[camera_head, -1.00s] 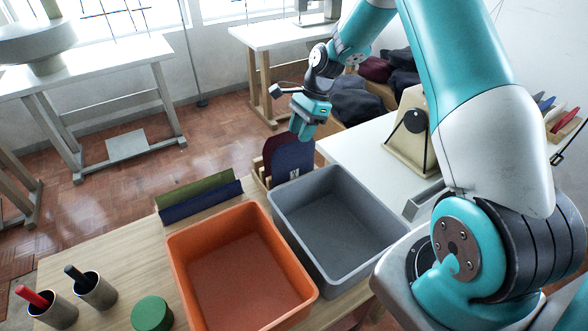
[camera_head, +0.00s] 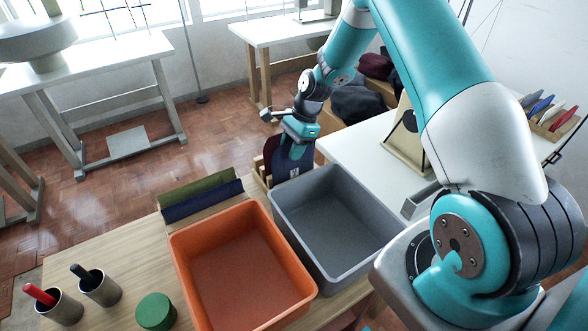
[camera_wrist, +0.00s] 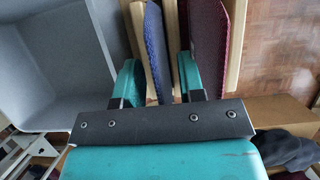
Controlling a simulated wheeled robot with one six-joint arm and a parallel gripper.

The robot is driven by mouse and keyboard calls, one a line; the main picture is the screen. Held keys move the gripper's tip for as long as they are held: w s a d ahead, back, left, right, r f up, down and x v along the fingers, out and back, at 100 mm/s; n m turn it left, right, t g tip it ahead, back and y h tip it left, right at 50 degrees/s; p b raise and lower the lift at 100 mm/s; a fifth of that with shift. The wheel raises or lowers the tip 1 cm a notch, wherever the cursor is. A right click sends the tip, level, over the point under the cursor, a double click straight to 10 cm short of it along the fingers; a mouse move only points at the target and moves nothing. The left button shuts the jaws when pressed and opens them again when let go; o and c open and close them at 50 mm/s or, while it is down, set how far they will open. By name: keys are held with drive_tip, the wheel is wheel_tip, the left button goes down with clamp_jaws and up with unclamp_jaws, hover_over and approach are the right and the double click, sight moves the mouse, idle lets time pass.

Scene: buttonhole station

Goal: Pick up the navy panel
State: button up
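The navy panel (camera_head: 293,168) stands upright in a wooden rack (camera_head: 259,183) behind the grey bin. A small pale mark shows on its face. In the wrist view the navy panel (camera_wrist: 158,50) rises between my two teal fingers. My gripper (camera_wrist: 158,80) is open, one finger on each side of the panel, with visible gaps. In the head view my gripper (camera_head: 297,142) reaches down over the panel's top edge and hides part of it. A maroon panel (camera_wrist: 208,45) stands beside it, outside the right finger.
A grey bin (camera_head: 283,205) and an orange bin (camera_head: 177,255) stand in front of the rack. Metal cups (camera_head: 100,289) and a green round block (camera_head: 155,311) are at front left. A white table (camera_head: 365,150) is at right.

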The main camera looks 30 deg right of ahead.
drive_tip(key=shift+f, duration=0.15)
drive_tip(key=shift+c, duration=0.2)
clamp_jaws()
wheel_tip(320, 180, up, 20)
drive_tip(key=b, duration=0.1)
drive_tip(key=shift+r, duration=0.2)
